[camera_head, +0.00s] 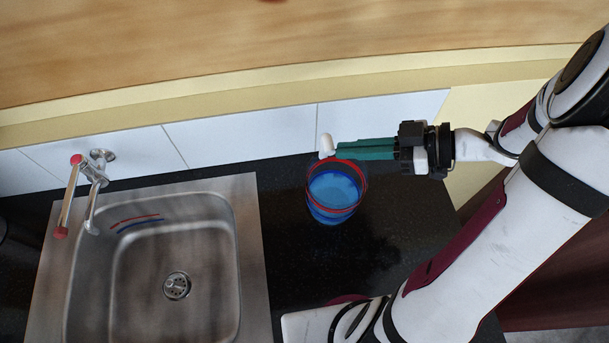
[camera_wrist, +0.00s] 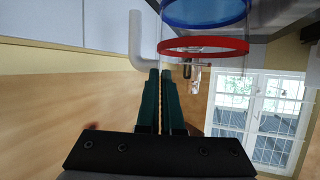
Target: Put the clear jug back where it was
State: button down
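The clear jug (camera_head: 336,212) stands at the back of the dark counter, right of the sink, with a red rim and blue lower down. Its pale handle (camera_head: 325,143) points toward the tiled wall. In the wrist view the jug (camera_wrist: 205,47) is at the top, its handle (camera_wrist: 138,40) left of it. My gripper (camera_head: 337,149) comes from the right, just behind the rim, with its green fingertips at the side of the handle.
The steel sink (camera_head: 255,235) with a tap (camera_head: 92,180) lies left of the jug. White tiles (camera_head: 240,135) run close behind it. My arm covers the right side of the counter. Dark counter (camera_head: 390,255) is free in front and right of the jug.

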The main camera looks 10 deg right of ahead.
send_over(331, 180)
jog(key=w+a, duration=0.2)
jog(key=a, duration=0.2)
notch_tip(331, 180, down, 4)
jog(key=f, duration=0.4)
jog(key=shift+w+a+f, duration=0.1)
jog(key=shift+w+f, duration=0.2)
jog(key=shift+f, duration=0.05)
jog(key=c, duration=1.1)
grip_release()
